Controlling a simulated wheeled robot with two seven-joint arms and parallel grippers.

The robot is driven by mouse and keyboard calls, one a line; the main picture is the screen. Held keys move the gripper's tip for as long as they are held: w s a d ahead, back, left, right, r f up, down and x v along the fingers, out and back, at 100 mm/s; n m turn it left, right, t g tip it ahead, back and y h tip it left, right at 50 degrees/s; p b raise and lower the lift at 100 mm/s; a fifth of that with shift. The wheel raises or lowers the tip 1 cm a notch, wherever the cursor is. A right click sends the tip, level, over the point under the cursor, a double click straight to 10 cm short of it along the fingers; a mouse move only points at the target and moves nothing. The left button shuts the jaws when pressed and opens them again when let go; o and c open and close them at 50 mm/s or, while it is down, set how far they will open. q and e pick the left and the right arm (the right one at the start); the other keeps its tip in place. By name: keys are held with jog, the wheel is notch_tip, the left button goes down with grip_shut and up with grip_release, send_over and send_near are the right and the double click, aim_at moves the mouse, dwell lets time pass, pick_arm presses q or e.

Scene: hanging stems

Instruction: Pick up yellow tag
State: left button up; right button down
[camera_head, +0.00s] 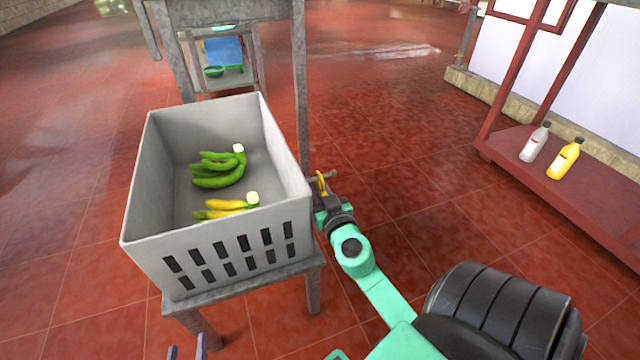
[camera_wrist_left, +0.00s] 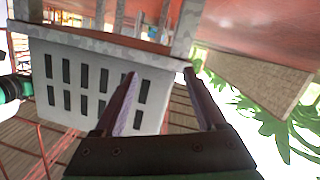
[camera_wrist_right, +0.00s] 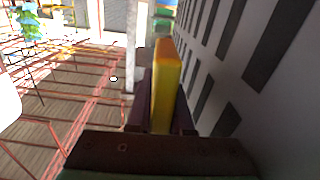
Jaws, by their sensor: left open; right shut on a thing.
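The yellow tag (camera_wrist_right: 167,85) is a flat upright yellow piece between the fingers of my right gripper (camera_wrist_right: 165,100) in the right wrist view. A small part of the yellow tag (camera_head: 321,183) also shows in the head view, just right of the grey crate. My right gripper (camera_head: 325,190) is shut on it, close beside the crate's right wall. My left gripper (camera_head: 187,346) shows only its fingertips at the bottom edge of the head view. It is open and empty, and in the left wrist view its fingers (camera_wrist_left: 163,85) point toward the crate's slotted wall.
The grey crate (camera_head: 140,220) stands on a metal stand (camera_head: 313,285) and holds green bananas (camera_head: 218,170) and yellow bananas (camera_head: 225,209). A grey bottle (camera_head: 534,143) and a yellow bottle (camera_head: 563,160) stand on a red shelf (camera_head: 590,200) at right. Open tiled floor lies between.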

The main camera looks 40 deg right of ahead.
jog(key=shift+r, duration=0.1)
jog(key=shift+r, duration=0.15)
jog(key=shift+r+p, duration=0.65)
jog(key=shift+p, duration=0.05)
pick_arm(q)
jog(key=s+f+g+b, duration=0.1)
jog(key=s+f+g, duration=0.1)
jog(key=s+f, duration=0.35)
pick_arm(e)
jog(key=d, duration=0.1)
jog(key=s+d, duration=0.1)
jog(key=d, duration=0.2)
jog(key=shift+s+d+f+b, duration=0.15)
jog(key=shift+s+f+b, duration=0.1)
jog(key=shift+b, duration=0.1)
pick_arm(q)
jog(key=w+r+t, duration=0.5)
jog(key=w+r, duration=0.6)
jog(key=r, duration=0.3)
jog(key=s+f+g, duration=0.3)
jog(key=s+f, duration=0.3)
jog(key=f, duration=0.3)
jog(key=shift+f, duration=0.25)
pick_arm(e)
jog(key=s+d, duration=0.4)
jog(key=d, duration=0.8)
jog(key=shift+s+d, duration=0.2)
jog(key=shift+d, duration=0.2)
